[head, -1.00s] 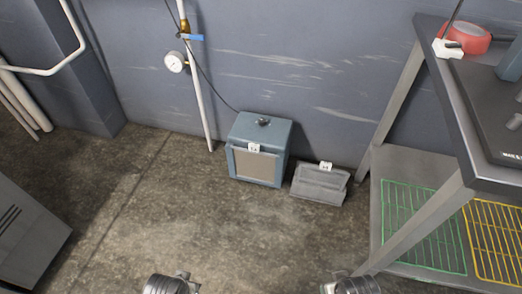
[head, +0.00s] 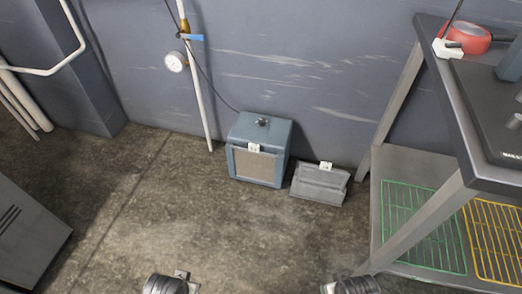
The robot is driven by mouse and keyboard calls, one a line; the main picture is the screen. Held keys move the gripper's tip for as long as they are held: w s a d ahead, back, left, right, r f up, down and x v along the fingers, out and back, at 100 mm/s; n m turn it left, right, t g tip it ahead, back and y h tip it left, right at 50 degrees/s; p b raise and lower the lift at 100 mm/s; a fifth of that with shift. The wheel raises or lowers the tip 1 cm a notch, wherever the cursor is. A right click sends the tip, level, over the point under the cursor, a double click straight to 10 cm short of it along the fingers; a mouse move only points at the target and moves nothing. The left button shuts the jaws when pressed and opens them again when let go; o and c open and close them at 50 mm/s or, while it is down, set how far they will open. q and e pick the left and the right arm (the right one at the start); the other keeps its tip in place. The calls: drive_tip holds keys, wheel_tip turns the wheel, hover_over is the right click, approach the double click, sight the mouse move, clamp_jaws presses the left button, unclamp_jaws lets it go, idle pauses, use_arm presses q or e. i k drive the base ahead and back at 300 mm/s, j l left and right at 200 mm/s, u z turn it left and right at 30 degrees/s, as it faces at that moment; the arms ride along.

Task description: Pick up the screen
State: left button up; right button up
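A blue box-shaped unit (head: 272,135) stands on the floor against the wall, with a tan panel (head: 254,165) on its front that may be the screen. A small white label sits at the panel's top edge. My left gripper arm (head: 172,285) and my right gripper arm (head: 352,286) show only at the bottom edge, well apart from the unit. Their fingers are cut off or too small to read, so I cannot tell whether they are open.
A grey slanted box (head: 320,185) with a white label stands right of the blue unit. A metal table (head: 462,110) with a lower shelf holding green (head: 420,225) and yellow racks (head: 495,240) fills the right. A grey cabinet (head: 28,235) stands at left. The floor (head: 240,235) between is clear.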

sight(251, 163)
drive_tip(key=i+j+z, duration=0.7)
drive_tip(key=i+j, duration=0.2)
